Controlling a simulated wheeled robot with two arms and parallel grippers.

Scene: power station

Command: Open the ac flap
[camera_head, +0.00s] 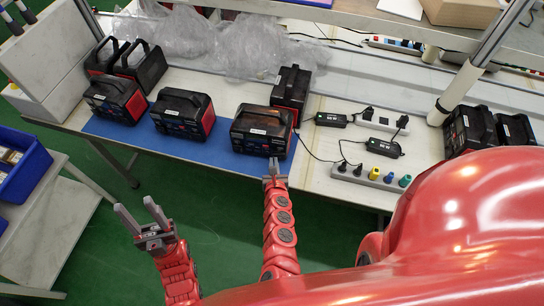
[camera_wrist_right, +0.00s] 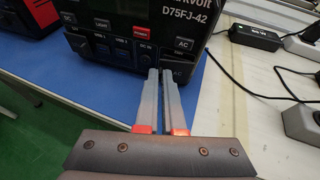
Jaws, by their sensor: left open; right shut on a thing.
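The power station (camera_head: 262,130) is a black box with red sides and a top handle, standing on the blue mat. Its front panel (camera_wrist_right: 120,38) fills the top of the right wrist view, with small labels and a red button. My left gripper (camera_head: 141,212) is open and empty, over the green floor.
Several similar power stations (camera_head: 182,112) stand on the table (camera_head: 225,82) to the left and right. A power strip (camera_head: 370,178) with colored plugs, adapters and cables lies to the right. Plastic wrap (camera_head: 245,45) lies behind. A blue bin (camera_head: 25,170) is at far left.

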